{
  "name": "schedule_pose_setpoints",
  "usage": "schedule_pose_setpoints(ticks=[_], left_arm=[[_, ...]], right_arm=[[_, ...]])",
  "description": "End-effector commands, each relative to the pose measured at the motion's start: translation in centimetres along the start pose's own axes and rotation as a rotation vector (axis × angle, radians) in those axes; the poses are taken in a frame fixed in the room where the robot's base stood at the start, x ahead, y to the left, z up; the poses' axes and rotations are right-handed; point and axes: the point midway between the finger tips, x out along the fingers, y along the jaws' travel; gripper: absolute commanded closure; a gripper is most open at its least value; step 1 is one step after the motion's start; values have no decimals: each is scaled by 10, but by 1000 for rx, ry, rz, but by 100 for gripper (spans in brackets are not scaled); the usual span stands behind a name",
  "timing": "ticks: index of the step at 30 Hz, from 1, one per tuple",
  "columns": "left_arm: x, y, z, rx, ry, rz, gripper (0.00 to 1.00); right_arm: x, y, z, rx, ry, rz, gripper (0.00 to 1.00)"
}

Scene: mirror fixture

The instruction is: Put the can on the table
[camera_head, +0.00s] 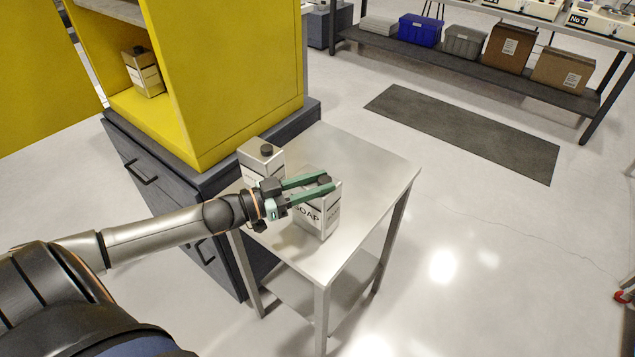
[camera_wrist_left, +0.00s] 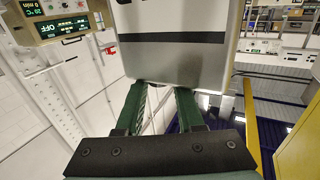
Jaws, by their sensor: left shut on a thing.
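A silver-grey can labelled SOAP (camera_head: 316,218) with a dark cap is upright at the metal table (camera_head: 375,160). My left gripper (camera_head: 328,183) reaches in from the left, with its green fingers at the top of this can by the cap, shut on it. I cannot tell whether the can's base touches the tabletop or is just above it. In the left wrist view the can (camera_wrist_left: 180,55) fills the upper middle, just beyond the fingertips (camera_wrist_left: 160,90). A second similar can (camera_head: 259,158) stands behind the gripper at the table's left side. My right gripper is not in view.
A yellow cabinet (camera_head: 230,80) on a dark drawer base (camera_head: 140,165) stands beside the table and holds another can (camera_head: 143,72) on its shelf. The table's right and back parts are clear. A dark mat (camera_head: 465,130) lies on the floor; a bench with bins (camera_head: 420,30) is at the back.

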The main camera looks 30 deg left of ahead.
Motion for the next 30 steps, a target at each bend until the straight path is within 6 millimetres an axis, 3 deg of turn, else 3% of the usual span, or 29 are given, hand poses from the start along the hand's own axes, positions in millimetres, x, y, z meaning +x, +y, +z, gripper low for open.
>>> schedule_pose_setpoints(ticks=[7,8,15,25,30], left_arm=[[1,0,-2,4,9,3,100],[0,0,2,1,0,0,62],[0,0,2,1,0,0,35],[0,0,-3,1,1,1,33],[-13,0,0,0,-2,1,33]], right_arm=[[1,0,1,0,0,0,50],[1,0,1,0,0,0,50],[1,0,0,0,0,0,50],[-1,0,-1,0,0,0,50],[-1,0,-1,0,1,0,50]])
